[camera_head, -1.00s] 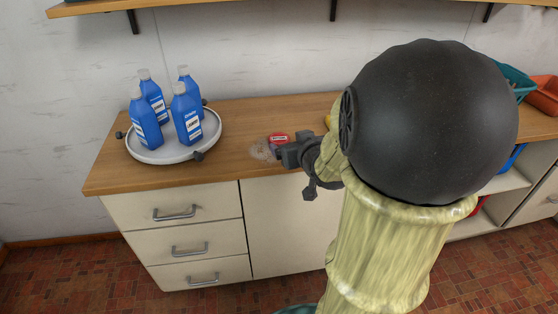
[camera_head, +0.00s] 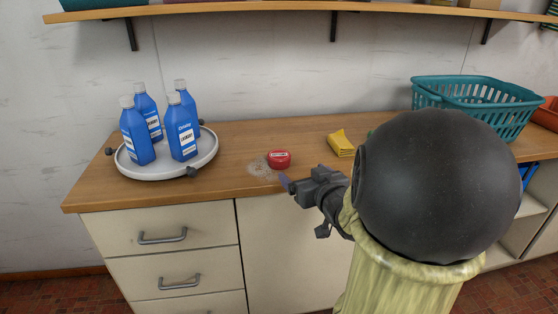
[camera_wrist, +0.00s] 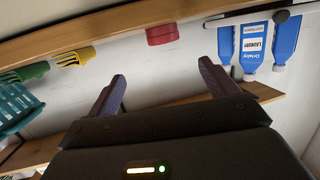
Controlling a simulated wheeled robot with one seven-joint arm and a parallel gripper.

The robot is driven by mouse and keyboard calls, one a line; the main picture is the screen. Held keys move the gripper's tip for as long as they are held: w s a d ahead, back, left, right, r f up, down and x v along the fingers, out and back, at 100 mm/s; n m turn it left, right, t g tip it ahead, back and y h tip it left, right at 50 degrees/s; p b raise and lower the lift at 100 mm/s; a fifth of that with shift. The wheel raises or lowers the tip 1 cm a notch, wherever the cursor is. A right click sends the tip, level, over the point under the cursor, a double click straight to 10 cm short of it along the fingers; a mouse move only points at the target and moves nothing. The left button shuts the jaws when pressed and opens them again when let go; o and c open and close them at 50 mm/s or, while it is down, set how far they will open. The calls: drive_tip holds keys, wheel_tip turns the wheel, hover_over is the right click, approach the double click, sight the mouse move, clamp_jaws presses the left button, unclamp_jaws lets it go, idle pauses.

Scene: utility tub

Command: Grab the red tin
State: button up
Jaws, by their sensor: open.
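The red tin (camera_head: 279,159) is small and round and sits on the wooden counter near its front edge, beside a pale wet-looking patch. In the wrist view the red tin (camera_wrist: 161,34) shows upside down at the top, beyond the fingertips and roughly between them. My gripper (camera_head: 287,184) is at the counter's front edge, just short of the tin and a little to its right. In the wrist view my gripper (camera_wrist: 162,82) has its two fingers spread apart with nothing between them.
Several blue bottles (camera_head: 183,130) stand on a white round tray (camera_head: 165,168) to the left. A shelf (camera_head: 300,8) runs above. Bare counter lies behind the tin.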

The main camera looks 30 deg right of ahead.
sight(285, 158)
drive_tip(key=shift+w+r+p, duration=0.15)
drive_tip(key=shift+r+p, duration=0.05)
drive_tip(key=shift+p, duration=0.2)
drive_tip(key=w+p, duration=0.1)
drive_tip(key=p, duration=0.2)
drive_tip(key=shift+y, duration=0.3)
drive_tip(key=shift+w+p, duration=0.15)
drive_tip(key=shift+p, duration=0.5)
drive_tip(key=p, duration=0.5)
drive_tip(key=shift+w+f+p, duration=0.25)
drive_tip(key=shift+w+p, duration=0.1)
drive_tip(key=shift+p, duration=0.05)
drive_tip(key=w+p, duration=0.1)
drive_tip(key=w, duration=0.2)
drive_tip(key=w+f+p, duration=0.1)
drive_tip(key=w, duration=0.2)
drive_tip(key=w+d+f+p, duration=0.1)
drive_tip(key=w, duration=0.2)
drive_tip(key=shift+w+f+p, duration=0.2)
drive_tip(key=shift+w+p, duration=0.1)
drive_tip(key=shift+p, duration=0.1)
